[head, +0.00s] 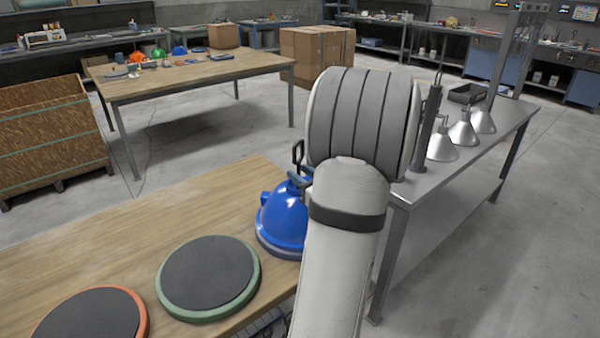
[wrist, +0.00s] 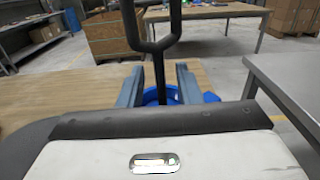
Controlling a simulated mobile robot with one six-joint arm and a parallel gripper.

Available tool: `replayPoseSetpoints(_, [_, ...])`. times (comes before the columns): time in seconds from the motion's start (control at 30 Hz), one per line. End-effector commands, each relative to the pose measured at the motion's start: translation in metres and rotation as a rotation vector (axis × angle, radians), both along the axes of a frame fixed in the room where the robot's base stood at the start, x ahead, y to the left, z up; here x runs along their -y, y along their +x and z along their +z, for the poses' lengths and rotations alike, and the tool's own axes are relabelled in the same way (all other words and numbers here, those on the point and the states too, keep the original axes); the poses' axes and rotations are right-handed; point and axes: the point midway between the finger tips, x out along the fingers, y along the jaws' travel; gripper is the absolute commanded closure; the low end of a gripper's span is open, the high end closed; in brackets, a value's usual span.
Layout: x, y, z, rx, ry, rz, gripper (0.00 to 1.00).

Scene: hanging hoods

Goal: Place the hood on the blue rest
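A glossy blue hood (head: 285,215) stands upright at the right end of the wooden table, partly behind my arm. A dark looped handle (head: 298,152) rises from its top. In the wrist view the handle's black stem (wrist: 160,82) stands between the two fingers of my gripper (wrist: 159,75), with gaps on both sides; the gripper looks open. Blue parts of the hood show below the fingers. In the head view my arm hides most of the gripper. A dull blue-grey rim (head: 268,245) shows under the hood; I cannot tell whether it is the blue rest.
A green-rimmed round rest (head: 208,277) and an orange-rimmed one (head: 92,318) lie empty on the wooden table (head: 110,245), left of the hood. Several silver hoods (head: 463,134) stand on a metal bench (head: 425,187) at right. Another wooden table stands behind, with open floor between.

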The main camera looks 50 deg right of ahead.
Motion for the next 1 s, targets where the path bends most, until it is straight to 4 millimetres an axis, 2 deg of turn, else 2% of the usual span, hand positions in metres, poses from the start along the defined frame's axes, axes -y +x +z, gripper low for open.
replayPoseSetpoints(0.3, [-0.007,-0.069,0.000,-0.001,-0.001,-0.005,0.69])
replayPoseSetpoints(0.5, [-0.011,-0.096,0.000,0.000,-0.001,-0.003,0.69])
replayPoseSetpoints(0.7, [-0.013,-0.106,0.000,-0.001,0.000,0.000,0.69])
replayPoseSetpoints(0.87, [-0.018,-0.103,0.000,-0.009,-0.007,0.019,0.69])
replayPoseSetpoints(0.97, [-0.043,-0.086,-0.001,-0.049,-0.047,0.114,0.69])
replayPoseSetpoints(1.0, [-0.061,-0.075,-0.002,-0.078,-0.081,0.181,0.69])
